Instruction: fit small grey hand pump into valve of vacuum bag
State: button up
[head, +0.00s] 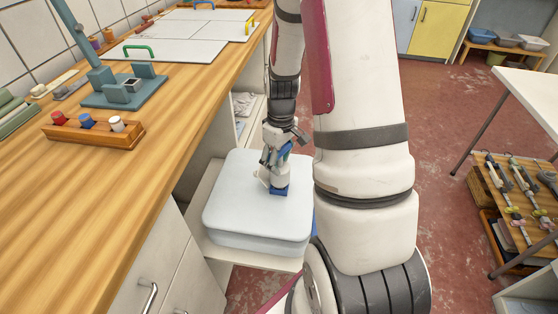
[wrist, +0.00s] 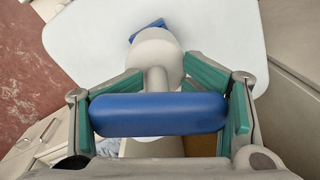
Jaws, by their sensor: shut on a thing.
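The vacuum bag (head: 232,205) is a pale, puffy, rounded block lying flat on a shelf below the counter. Its blue valve (head: 279,191) is on top, and a blue corner of it (wrist: 153,27) shows past the pump in the wrist view. My gripper (head: 276,150) is shut on the blue handle (wrist: 158,114) of the hand pump, with green finger pads (wrist: 205,77) at both sides. The pump's pale grey body (wrist: 155,52) points down at the valve and covers most of it. I cannot tell whether the pump is seated in the valve or just above it.
The wooden counter (head: 150,160) stands left of the bag, with a rack of coloured knobs (head: 92,130) and a teal stand (head: 125,90). The cupboard wall stands close beside the shelf.

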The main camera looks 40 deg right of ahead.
jog(key=shift+f, duration=0.3)
dwell(0.4)
jog(key=o, duration=2)
jog(key=shift+o, duration=0.2)
jog(key=shift+o, duration=1.2)
jog(key=shift+r, duration=0.1)
jog(key=shift+r+p, duration=3.6)
jog(key=shift+r, duration=1.3)
